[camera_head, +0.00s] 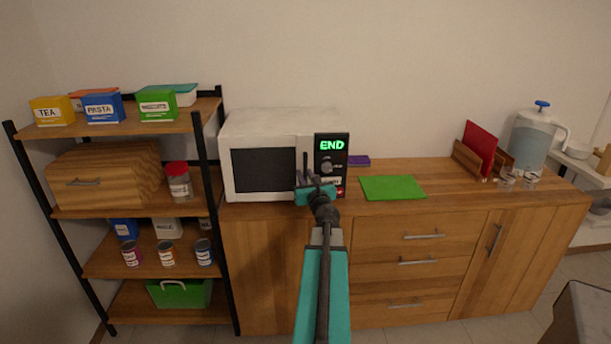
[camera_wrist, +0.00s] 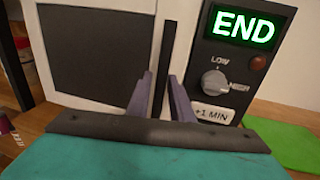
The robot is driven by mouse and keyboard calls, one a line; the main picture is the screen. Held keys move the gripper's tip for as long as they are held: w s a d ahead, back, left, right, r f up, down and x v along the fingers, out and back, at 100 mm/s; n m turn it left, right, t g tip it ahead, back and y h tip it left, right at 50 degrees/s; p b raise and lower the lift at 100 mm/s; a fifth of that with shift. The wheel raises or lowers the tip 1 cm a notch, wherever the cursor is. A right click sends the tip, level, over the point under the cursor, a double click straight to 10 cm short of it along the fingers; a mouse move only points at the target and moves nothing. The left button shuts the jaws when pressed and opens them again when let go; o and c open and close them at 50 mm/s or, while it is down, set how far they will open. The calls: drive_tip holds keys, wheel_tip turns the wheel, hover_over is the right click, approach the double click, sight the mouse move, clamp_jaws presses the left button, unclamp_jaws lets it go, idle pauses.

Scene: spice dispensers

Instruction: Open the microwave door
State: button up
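The white microwave (camera_head: 270,122) stands on the wooden cabinet top, and its door is closed. The door has a dark window (camera_head: 263,170), which also fills the upper left of the wrist view (camera_wrist: 95,50). A dark vertical handle (camera_wrist: 165,60) runs along the door's right edge. My gripper (camera_head: 306,178) is at the front of the microwave by this handle. In the wrist view its two grey fingers (camera_wrist: 162,88) stand on either side of the handle, with a small gap showing at the left finger. Whether the right finger touches the handle is unclear.
The control panel (camera_wrist: 233,70) reads END and has a knob, just right of the handle. A green board (camera_head: 393,187) lies on the countertop to the right. A shelf rack (camera_head: 210,150) with boxes and cans stands close on the left. Drawers are below the counter.

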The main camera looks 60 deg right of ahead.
drive_tip(key=shift+w+d, duration=0.2)
clamp_jaws()
drive_tip(key=shift+d, duration=0.2)
drive_tip(key=shift+a, duration=0.35)
drive_tip(key=shift+s+a+f, duration=0.1)
drive_tip(key=shift+a, duration=0.05)
